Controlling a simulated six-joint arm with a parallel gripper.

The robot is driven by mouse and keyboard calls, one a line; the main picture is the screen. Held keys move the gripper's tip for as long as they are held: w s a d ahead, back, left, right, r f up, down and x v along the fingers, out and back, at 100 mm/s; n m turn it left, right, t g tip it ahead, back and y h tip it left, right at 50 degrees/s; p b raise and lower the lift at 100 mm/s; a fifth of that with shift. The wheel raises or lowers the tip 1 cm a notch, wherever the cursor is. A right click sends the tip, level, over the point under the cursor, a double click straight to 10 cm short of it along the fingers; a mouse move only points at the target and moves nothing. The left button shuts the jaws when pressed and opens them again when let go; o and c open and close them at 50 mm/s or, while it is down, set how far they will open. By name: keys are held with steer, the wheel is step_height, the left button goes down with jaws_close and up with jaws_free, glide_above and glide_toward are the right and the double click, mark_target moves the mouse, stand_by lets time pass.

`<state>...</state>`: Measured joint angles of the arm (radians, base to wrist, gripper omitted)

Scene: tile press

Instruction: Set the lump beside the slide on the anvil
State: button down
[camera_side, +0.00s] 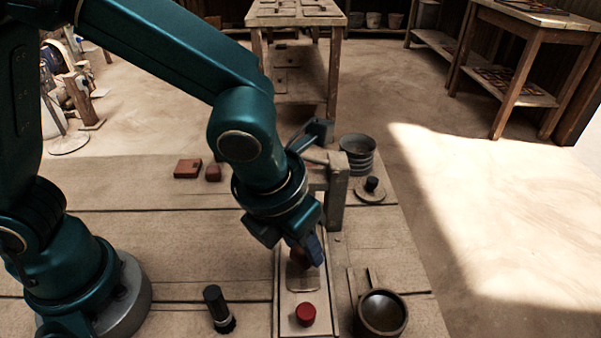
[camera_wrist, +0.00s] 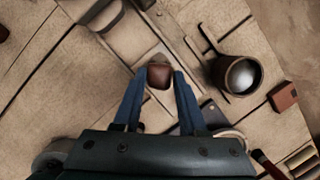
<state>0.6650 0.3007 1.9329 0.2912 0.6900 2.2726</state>
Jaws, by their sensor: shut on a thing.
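My gripper (camera_side: 312,250) is shut on a reddish-brown lump (camera_side: 297,258) over the long, pale press bed (camera_side: 291,325). In the wrist view the lump (camera_wrist: 160,75) sits between the tips of both blue fingers (camera_wrist: 158,88). In the side view the fingers partly hide it, and I cannot tell whether it touches the surface below. A flat tan piece (camera_side: 303,279) lies on the bed just in front of the lump. I cannot tell for certain which part is the slide and which is the anvil. A red round knob (camera_side: 306,314) stands at the bed's near end.
A dark pan with a shiny ball (camera_side: 381,312) stands right of the bed. A black-handled tool (camera_side: 217,308) stands to the left. The press post (camera_side: 337,195) rises behind my gripper. Red-brown blocks (camera_side: 188,168) and a ribbed pot (camera_side: 357,154) stand farther back. The left boards are mostly clear.

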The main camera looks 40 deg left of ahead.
mark_target(299, 257)
steer(key=shift+f, duration=1.95)
steer(key=shift+f, duration=0.1)
steer(key=shift+c, duration=2.3)
jaws_free()
steer(key=v, duration=1.2)
steer(key=s+a+m, duration=0.1)
steer(key=a+m, duration=0.3)
steer(key=m, duration=0.8)
steer(key=s+a+m+t, duration=0.1)
steer(key=a+m, duration=0.4)
steer(key=m, duration=0.7)
steer(key=s+a+r+m+t, duration=0.1)
steer(key=a+m, duration=0.4)
steer(key=m, duration=0.7)
steer(key=shift+s+a, duration=0.2)
steer(key=shift+s, duration=0.45)
